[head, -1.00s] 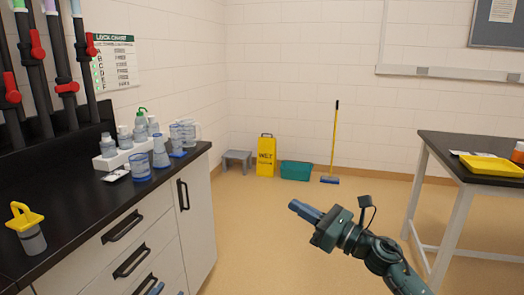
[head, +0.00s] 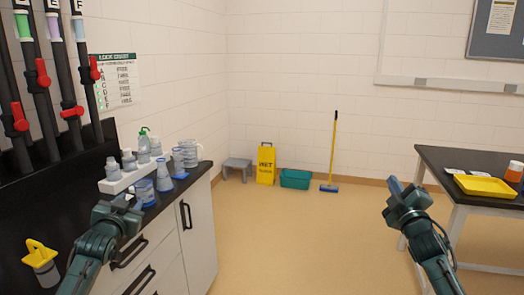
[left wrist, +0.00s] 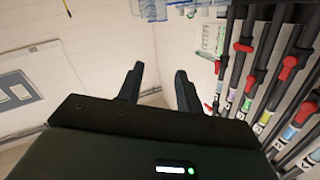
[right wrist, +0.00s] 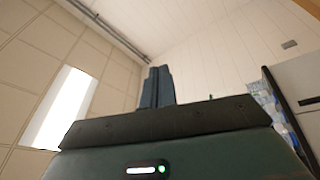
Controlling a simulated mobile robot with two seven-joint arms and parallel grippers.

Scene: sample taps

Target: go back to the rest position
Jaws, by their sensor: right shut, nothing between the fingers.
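My left gripper (head: 128,200) is raised in front of the black counter at the left in the head view. In the left wrist view its two fingers (left wrist: 160,85) stand apart with nothing between them. My right gripper (head: 398,190) is raised over open floor, left of the side table. In the right wrist view its fingers (right wrist: 157,87) are together with nothing held.
The black counter (head: 75,217) holds a white rack (head: 118,184), bottles, beakers and a yellow-topped jar (head: 40,260). Taps with red levers (head: 72,112) stand behind. The side table (head: 470,160) bears a yellow tray (head: 488,186). A wet-floor sign (head: 265,165), teal bin (head: 295,179) and broom (head: 331,160) stand by the back wall. Middle floor is clear.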

